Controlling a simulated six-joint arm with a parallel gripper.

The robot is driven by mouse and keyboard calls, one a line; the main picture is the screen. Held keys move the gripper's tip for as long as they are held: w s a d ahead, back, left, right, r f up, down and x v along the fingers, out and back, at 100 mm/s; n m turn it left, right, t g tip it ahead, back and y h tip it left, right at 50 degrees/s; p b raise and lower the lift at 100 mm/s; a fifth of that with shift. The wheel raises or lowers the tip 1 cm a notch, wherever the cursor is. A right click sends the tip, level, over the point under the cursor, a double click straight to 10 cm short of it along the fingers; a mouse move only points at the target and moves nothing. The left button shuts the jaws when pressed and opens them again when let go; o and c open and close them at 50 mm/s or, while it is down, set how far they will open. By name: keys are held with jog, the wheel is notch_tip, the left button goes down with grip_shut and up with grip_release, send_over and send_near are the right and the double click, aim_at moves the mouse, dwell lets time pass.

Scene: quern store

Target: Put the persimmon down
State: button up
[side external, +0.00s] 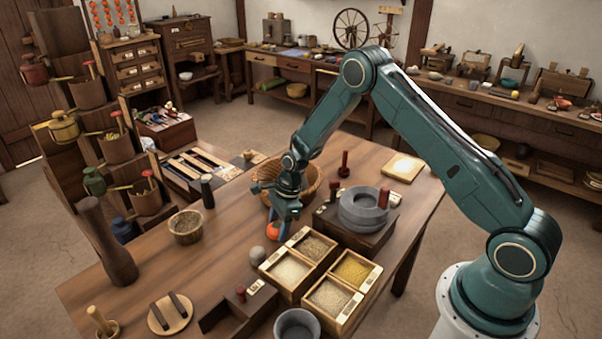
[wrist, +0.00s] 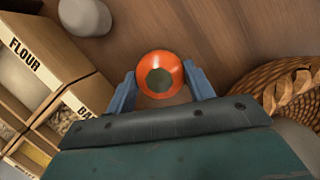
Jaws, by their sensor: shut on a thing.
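The persimmon (side external: 272,231) is orange-red and sits between the fingertips of my gripper (side external: 279,222). In the wrist view the persimmon (wrist: 160,64) is held between the two blue fingers of my gripper (wrist: 161,82), with a dark greenish patch facing the camera. My gripper is shut on it and points down. The persimmon is low over the wooden table (side external: 215,255), in front of the wicker basket; I cannot tell whether it touches the wood.
A divided grain box (side external: 292,295) labelled FLOUR stands close, at left in the wrist view. The wicker basket (wrist: 262,92) is at right there. A grey stone (side external: 257,255) and a stone quern (side external: 363,207) are near. Bare wood lies left of the persimmon in the side view.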

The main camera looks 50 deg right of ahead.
jog(key=shift+f, duration=0.1)
jog(key=o, duration=1)
jog(key=v, duration=1.2)
jog(key=shift+a+r, duration=0.1)
jog(key=shift+r, duration=0.15)
